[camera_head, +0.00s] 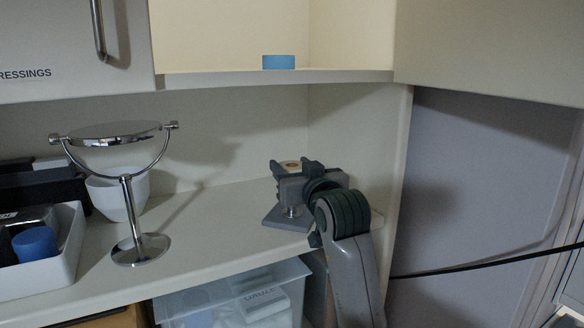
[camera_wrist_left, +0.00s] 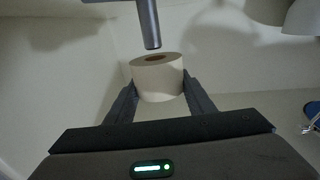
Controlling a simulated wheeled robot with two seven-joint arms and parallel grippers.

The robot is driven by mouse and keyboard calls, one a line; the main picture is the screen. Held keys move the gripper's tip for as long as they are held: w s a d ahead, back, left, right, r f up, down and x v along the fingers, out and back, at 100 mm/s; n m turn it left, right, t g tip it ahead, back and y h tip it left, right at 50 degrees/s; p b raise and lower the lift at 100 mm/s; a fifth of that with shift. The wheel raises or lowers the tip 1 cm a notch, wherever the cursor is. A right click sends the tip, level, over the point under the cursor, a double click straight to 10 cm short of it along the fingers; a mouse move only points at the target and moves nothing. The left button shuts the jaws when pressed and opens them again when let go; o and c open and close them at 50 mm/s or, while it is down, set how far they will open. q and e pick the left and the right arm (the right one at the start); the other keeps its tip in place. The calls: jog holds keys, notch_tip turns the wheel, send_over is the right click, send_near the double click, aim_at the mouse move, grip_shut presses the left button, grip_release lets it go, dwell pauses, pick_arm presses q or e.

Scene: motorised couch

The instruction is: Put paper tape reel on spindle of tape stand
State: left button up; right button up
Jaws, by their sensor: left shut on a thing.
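The paper tape reel (camera_head: 291,163), off-white with a brown core, is held between the dark fingers of my left gripper (camera_head: 294,166). In the left wrist view the reel (camera_wrist_left: 158,78) sits between both fingertips (camera_wrist_left: 160,88). The tape stand's grey base (camera_head: 277,219) rests on the counter under the gripper, with a short metallic post above it. Most of the stand is hidden by my gripper and arm. In the left wrist view a grey rod (camera_wrist_left: 148,22), apparently the spindle, ends close to the core; I cannot tell whether they touch. My right gripper is not seen.
A round mirror on a chrome stand (camera_head: 127,190), a white cup (camera_head: 107,196) and a white tray (camera_head: 68,262) stand to the left. A blue object (camera_head: 278,62) lies on the upper shelf (camera_head: 210,79). A clear bin (camera_head: 185,305) is below. The counter between mirror and stand is clear.

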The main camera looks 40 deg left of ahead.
pick_arm(q)
jog(key=shift+p, duration=0.55)
dwell(1.2)
dwell(0.4)
jog(key=shift+f+b, duration=0.8)
jog(key=shift+f, duration=0.5)
jog(key=shift+s+a+f+b, duration=0.15)
jog(key=shift+f+b, duration=0.2)
jog(key=shift+f, duration=0.2)
jog(key=o, duration=1.2)
jog(key=shift+a+f, duration=0.15)
jog(key=shift+a, duration=0.05)
jog(key=shift+c, duration=0.2)
jog(key=shift+a+f, duration=0.1)
